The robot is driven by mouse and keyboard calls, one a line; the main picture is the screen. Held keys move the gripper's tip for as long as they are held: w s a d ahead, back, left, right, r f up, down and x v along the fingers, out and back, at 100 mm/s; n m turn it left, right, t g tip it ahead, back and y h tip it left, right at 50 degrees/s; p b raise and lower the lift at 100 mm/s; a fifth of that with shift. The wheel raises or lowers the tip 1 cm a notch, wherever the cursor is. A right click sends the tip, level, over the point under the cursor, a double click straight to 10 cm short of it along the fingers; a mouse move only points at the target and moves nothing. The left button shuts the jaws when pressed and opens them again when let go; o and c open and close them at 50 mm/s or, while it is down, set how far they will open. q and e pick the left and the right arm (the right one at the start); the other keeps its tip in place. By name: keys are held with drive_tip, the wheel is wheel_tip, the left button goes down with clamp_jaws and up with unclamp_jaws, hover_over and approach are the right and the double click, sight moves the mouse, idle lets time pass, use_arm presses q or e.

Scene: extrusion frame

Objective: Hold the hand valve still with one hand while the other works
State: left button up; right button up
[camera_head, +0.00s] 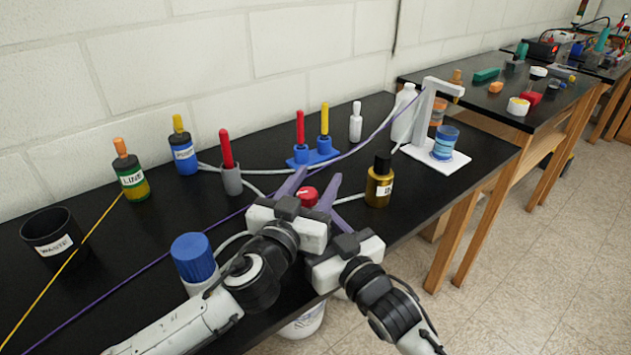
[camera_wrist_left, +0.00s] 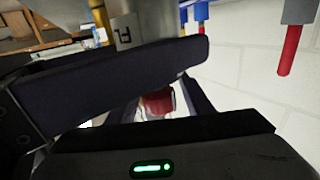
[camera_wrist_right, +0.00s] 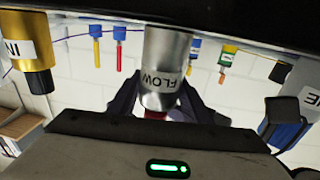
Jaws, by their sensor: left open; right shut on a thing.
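The hand valve is a silver cylinder labelled FLOW with a red knob (camera_head: 307,196). Its silver body (camera_wrist_right: 168,62) shows upside down in the right wrist view, and also in the left wrist view (camera_wrist_left: 126,32). My left gripper (camera_head: 318,178) is open, its fingers spread around the red knob; in the left wrist view the knob (camera_wrist_left: 156,103) shows between them. My right gripper (camera_wrist_right: 157,92) is shut on the hand valve, one finger on each side of it. In the head view my grippers hide most of the valve body, and the right fingers are largely covered.
A blue-capped bottle (camera_head: 193,257) stands left of my left arm. A gold bottle (camera_head: 380,183) stands close on the right. A grey holder with a red handle (camera_head: 229,176) and a blue rack (camera_head: 314,156) are behind. A black waste cup (camera_head: 54,236) is far left. Tubes cross the table.

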sight(308, 200)
use_arm(q)
drive_tip(key=shift+c, duration=0.4)
drive_tip(key=c, duration=1)
drive_tip(key=shift+s+d+m+g+h, duration=0.2)
drive_tip(key=shift+m+g+h, duration=0.3)
drive_tip(key=shift+m+h, duration=0.45)
drive_tip(key=o, duration=1.1)
drive_tip(key=v, duration=0.7)
drive_tip(key=shift+s+a, duration=0.15)
drive_tip(key=shift+a, duration=0.05)
